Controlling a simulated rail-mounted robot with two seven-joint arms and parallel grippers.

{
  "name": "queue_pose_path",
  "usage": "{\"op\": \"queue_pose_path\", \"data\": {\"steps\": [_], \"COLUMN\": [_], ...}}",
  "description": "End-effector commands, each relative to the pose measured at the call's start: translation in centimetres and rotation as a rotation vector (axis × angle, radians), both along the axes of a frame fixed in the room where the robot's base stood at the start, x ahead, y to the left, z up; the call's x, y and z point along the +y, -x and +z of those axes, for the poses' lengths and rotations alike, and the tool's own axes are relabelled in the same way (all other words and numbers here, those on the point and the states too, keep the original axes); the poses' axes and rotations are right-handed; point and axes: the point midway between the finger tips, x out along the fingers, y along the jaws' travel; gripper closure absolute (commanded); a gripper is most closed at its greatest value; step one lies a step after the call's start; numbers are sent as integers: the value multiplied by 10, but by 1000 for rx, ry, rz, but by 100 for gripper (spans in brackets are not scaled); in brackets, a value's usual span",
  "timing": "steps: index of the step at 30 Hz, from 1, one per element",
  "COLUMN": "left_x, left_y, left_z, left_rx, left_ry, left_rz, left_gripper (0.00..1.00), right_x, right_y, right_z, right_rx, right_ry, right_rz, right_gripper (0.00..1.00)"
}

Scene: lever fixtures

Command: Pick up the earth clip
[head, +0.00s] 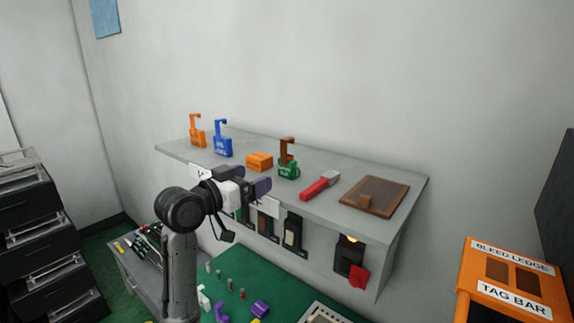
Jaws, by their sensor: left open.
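My left gripper (262,180) reaches in from the lower left to the front edge of the grey shelf (232,135). It is open, with dark purple pads on its fingers, and nothing shows between them. A green piece with a brown hooked top (288,168) stands on the shelf just right of the fingers, apart from them as far as I can see. An orange block (259,161) lies behind the gripper. No label that I can read marks the earth clip, so I cannot tell which piece it is. My right gripper is out of view.
Orange (197,136) and blue (223,145) hooked pieces stand at the shelf's left. A red-handled tool (318,187) and a brown flat case (374,196) lie to the right. Switch fixtures (292,233) line the shelf's front. Small loose parts lie on a green surface (237,270) below.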

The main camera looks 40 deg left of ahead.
Motion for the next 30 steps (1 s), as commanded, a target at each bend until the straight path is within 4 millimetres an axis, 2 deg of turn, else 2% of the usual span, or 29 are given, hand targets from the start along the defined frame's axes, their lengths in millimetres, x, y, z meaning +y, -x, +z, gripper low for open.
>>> {"op": "queue_pose_path", "data": {"steps": [3, 9, 17, 23, 30], "left_x": [-2, -4, -5, -5, -6], "left_y": [-22, -47, -59, -85, -106], "left_z": [2, 1, 1, 3, 0], "left_rx": [2, 3, 2, 5, 2], "left_ry": [4, 2, 0, 3, 0], "left_rz": [-2, 0, 0, -2, 0], "left_gripper": [17, 17, 17, 17, 17], "right_x": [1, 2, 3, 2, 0], "right_y": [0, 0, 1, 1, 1], "right_z": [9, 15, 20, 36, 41], "right_rx": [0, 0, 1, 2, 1], "right_ry": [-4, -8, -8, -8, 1], "right_rz": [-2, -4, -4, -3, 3], "right_gripper": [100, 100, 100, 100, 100]}}
